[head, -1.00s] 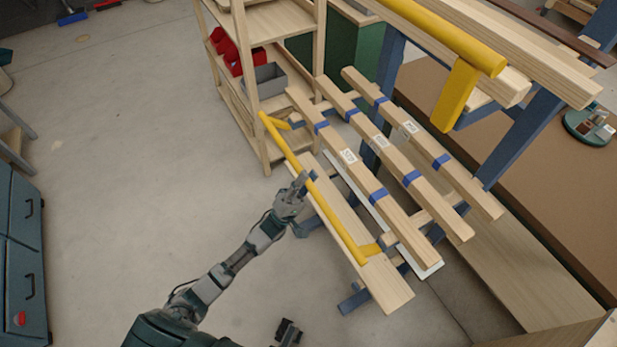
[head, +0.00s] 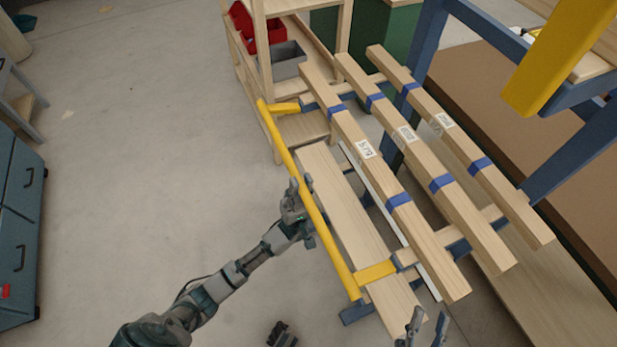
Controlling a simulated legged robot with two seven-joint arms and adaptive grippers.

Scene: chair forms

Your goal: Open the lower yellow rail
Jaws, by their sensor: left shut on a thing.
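The lower yellow rail (head: 327,243) is a long bar left of a wooden plank (head: 345,205). Yellow end arms join it at its far end (head: 284,107) and near end (head: 376,272). The bar stands out from the plank, with floor showing in the gap between them. My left gripper (head: 303,204) is shut on the rail around its middle, and its fingers partly hide the bar. My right gripper (head: 427,327) is at the bottom edge, near the plank's near end, with its two fingers apart and nothing between them.
Several wooden beams with blue bands (head: 398,200) lie right of the plank. An upper yellow piece (head: 560,55) is at the top right. A wooden shelf with a red bin (head: 262,32) and a grey bin (head: 280,62) stands behind.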

